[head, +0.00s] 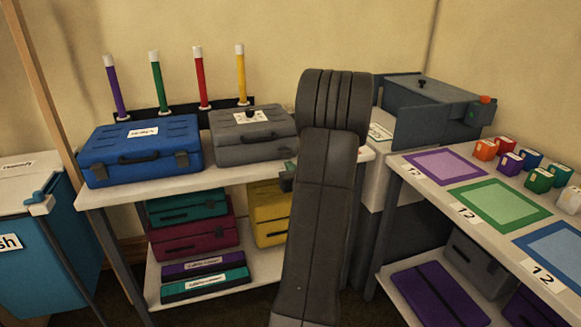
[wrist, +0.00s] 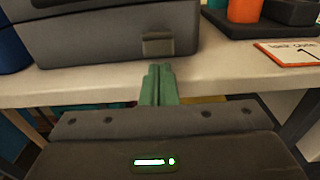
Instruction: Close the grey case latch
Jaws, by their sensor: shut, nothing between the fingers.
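The grey case (head: 240,150) stands on the white table's top shelf, to the right of the blue case; my arm hides its right end in the head view. In the wrist view its front face (wrist: 90,40) fills the top left, with a small grey-brown latch (wrist: 158,44) near its right end. I cannot tell whether the latch is fastened. My gripper (wrist: 160,72) is shut and empty. Its green fingers point at the latch from just below and in front, with a small apparent gap. In the head view the gripper (head: 287,180) is mostly hidden behind my arm.
The blue case (head: 150,145) sits left of the grey case. The table's front edge (wrist: 90,90) lies just ahead of my gripper. An orange cup (wrist: 244,10) and a card with an orange border (wrist: 285,52) are to the right. Cases fill the lower shelf (head: 175,280).

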